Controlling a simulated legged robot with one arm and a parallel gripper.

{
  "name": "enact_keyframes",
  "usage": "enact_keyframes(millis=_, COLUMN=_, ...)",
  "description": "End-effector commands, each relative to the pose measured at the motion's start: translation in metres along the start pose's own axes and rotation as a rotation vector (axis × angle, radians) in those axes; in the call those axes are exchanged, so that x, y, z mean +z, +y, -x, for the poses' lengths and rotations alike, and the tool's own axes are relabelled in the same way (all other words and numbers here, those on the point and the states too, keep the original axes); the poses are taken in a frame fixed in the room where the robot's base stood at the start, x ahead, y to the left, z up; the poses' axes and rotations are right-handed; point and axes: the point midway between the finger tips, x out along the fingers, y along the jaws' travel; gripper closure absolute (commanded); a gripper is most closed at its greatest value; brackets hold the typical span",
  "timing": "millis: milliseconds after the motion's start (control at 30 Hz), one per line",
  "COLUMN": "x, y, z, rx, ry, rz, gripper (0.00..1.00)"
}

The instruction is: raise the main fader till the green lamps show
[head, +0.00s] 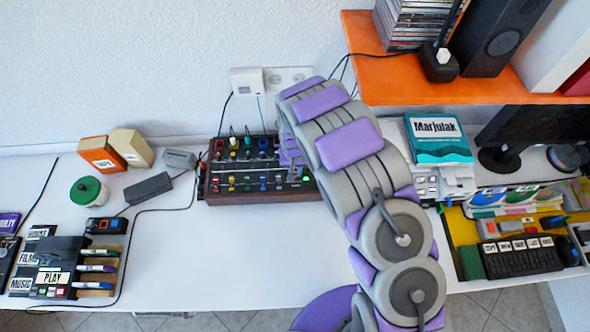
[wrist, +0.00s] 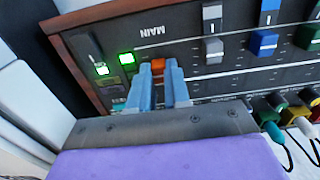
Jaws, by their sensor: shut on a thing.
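The mixer (head: 240,186) is a dark panel with a wooden frame, standing on the white table against the wall in the head view. In the wrist view its panel carries the word MAIN (wrist: 152,31), upside down. Two green lamps (wrist: 114,64) are lit there. The main fader's orange cap (wrist: 158,66) shows between the blue fingers of my gripper (wrist: 160,84), which is shut on it. The fingers hide part of the cap and its slot. In the head view my arm covers the mixer's right end and most of my gripper.
Grey (wrist: 213,30) and blue (wrist: 265,42) fader caps stand beside the main one, with coloured knobs and plugged cables nearby. An orange shelf (head: 440,88) overhangs the table at right. A black adapter (head: 148,188) and its cable lie left of the mixer.

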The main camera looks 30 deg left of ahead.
Motion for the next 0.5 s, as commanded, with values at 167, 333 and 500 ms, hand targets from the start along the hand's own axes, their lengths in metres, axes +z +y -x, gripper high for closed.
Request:
enact_keyframes(millis=167, x=-0.017, y=0.000, z=0.001, rx=-0.001, ry=0.005, rz=0.000, gripper=1.00)
enact_keyframes(millis=333, x=-0.022, y=-0.001, z=0.001, rx=0.000, ry=0.006, rz=0.000, gripper=1.00)
enact_keyframes(millis=500, x=-0.021, y=-0.001, z=0.001, rx=0.000, ry=0.006, rz=0.000, gripper=1.00)
